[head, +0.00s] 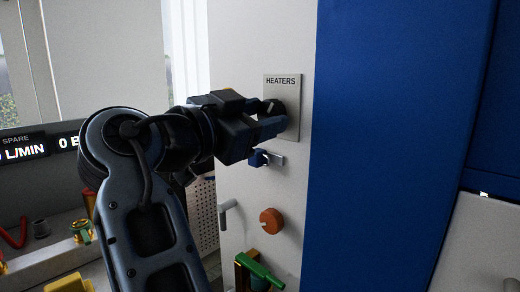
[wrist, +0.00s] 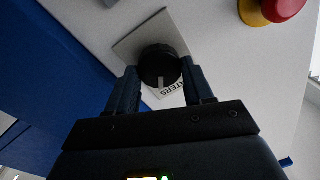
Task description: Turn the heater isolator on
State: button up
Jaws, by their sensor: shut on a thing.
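The heater isolator is a round black knob (head: 278,103) on a light grey plate (head: 287,86) marked HEATERS, fixed to a pale upright panel. In the wrist view the knob (wrist: 160,62) sits between my two fingers, with a short light mark on its face on the side towards the HEATERS lettering. My gripper (head: 272,120) reaches in from the left and is shut on the knob; it also shows in the wrist view (wrist: 160,82). My fingers hide part of the knob in the head view.
Below the plate are a small blue-handled part (head: 259,158), an orange knob (head: 271,220), a grey handle (head: 226,211) and a green-handled valve (head: 258,270). A wide blue panel (head: 400,130) stands right. A red button (wrist: 286,8) on yellow shows in the wrist view.

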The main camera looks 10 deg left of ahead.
jog(key=shift+f+m+h+b, duration=0.1)
jog(key=shift+m+h+b, duration=0.15)
jog(key=shift+m+b, duration=3.25)
jog(key=shift+f+m+h+b, duration=0.1)
jog(key=shift+m+h+b, duration=0.15)
jog(key=shift+m+b, duration=3.2)
jog(key=shift+n+b, duration=0.65)
jog(key=shift+b, duration=0.3)
jog(key=o, duration=1)
jog(key=shift+r, duration=0.1)
jog(key=shift+o, duration=0.2)
jog(key=shift+s+a, duration=0.1)
